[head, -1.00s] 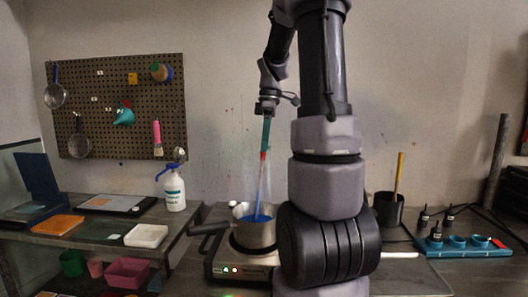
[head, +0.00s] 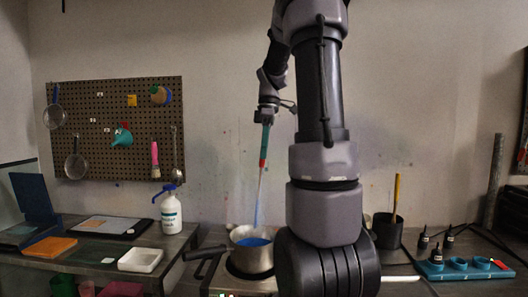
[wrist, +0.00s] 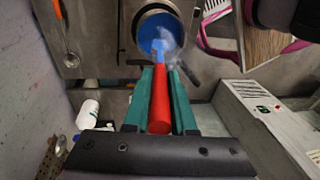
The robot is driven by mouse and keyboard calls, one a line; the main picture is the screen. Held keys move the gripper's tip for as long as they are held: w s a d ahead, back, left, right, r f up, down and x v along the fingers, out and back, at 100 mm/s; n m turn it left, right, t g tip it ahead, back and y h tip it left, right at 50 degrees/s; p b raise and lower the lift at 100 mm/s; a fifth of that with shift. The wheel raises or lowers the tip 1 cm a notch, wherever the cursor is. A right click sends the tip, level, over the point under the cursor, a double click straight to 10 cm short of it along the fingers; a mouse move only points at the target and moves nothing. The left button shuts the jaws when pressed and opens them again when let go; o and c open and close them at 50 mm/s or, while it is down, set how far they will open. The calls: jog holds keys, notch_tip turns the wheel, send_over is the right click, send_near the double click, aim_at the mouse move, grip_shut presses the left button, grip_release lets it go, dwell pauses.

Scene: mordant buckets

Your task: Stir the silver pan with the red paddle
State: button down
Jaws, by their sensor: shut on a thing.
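The silver pan (head: 252,256) stands on a hot plate and holds blue liquid; its round opening also shows in the wrist view (wrist: 141,22). My gripper (head: 265,148) is above the pan, its teal fingers shut on the red paddle (head: 263,161). In the wrist view the paddle's red handle (wrist: 159,100) lies between the fingers, with a blue end over the pan's opening. In the head view the paddle hangs nearly upright, and its pale lower end seems to stop just above the liquid. Whether it touches the liquid is hard to tell.
The hot plate (head: 240,285) sits under the pan, whose dark handle points left. A white spray bottle (head: 171,212) stands left of it. A dark pot with a yellow stick (head: 396,190) and a blue rack (head: 465,270) are at right. My arm hides part of the bench.

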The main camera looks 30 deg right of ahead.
jog(key=v, duration=0.3)
jog(key=a+v, duration=0.1)
jog(key=v, duration=0.2)
jog(key=s+a+v, duration=0.1)
jog(key=v, duration=0.3)
jog(key=shift+r, duration=0.6)
dwell(0.3)
